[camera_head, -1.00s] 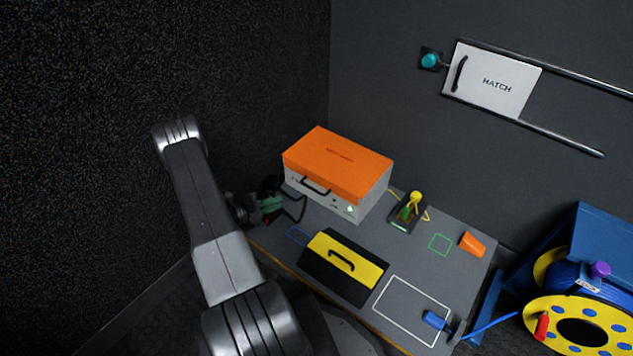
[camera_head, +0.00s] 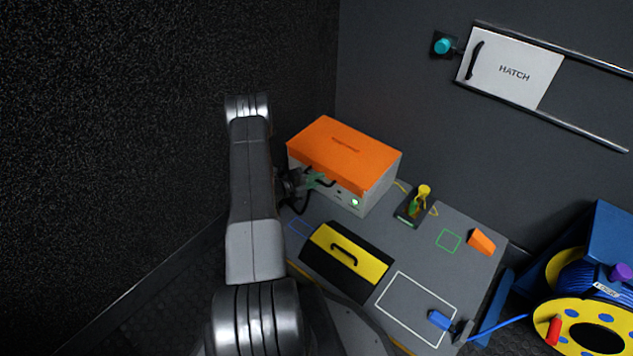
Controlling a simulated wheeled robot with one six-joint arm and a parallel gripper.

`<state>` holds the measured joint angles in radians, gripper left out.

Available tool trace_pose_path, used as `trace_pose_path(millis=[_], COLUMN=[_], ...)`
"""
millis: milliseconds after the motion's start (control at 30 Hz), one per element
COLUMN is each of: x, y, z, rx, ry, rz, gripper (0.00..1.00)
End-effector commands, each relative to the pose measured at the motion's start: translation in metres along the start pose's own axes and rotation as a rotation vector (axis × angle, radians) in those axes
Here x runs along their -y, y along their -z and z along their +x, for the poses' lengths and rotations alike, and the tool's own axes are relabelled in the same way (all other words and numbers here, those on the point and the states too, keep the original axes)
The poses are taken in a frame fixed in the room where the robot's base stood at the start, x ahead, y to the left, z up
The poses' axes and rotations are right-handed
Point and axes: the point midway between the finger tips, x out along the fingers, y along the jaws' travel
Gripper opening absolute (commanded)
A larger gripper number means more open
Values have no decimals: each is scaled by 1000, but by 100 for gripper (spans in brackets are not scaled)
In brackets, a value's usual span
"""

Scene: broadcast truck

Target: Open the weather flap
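An orange-lidded box (camera_head: 346,152) with a light grey body stands at the back left of the table, its lid down. Small dark lettering on the lid is too small to read. A dark handle is on its front, partly hidden by my gripper (camera_head: 318,180), and a green light shows at the front right. My gripper is at the left part of the box front, close to the handle; I cannot tell whether it touches it. A yellow panel (camera_head: 360,263) with a black handle lies on the table in front, flat. No label naming a weather flap is readable.
A white hatch (camera_head: 512,68) on rails and a teal knob (camera_head: 443,46) are on the back wall. A small stand with a yellow top (camera_head: 423,191), an orange cup-like piece (camera_head: 482,241) and a blue connector (camera_head: 439,319) are on the table. A cable reel (camera_head: 590,325) stands at the right.

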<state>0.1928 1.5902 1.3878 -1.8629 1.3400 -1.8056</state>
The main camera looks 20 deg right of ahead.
Motion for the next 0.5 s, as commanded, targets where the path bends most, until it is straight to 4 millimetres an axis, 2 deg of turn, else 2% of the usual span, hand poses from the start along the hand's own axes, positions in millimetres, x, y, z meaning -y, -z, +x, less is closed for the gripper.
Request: trace_pose_path(millis=[267, 367, 500], x=[0, 0, 0], y=[0, 0, 0], z=[1, 1, 1], rx=[0, 0, 0], ry=[0, 0, 0], rz=[0, 0, 0], gripper=[19, 0, 0])
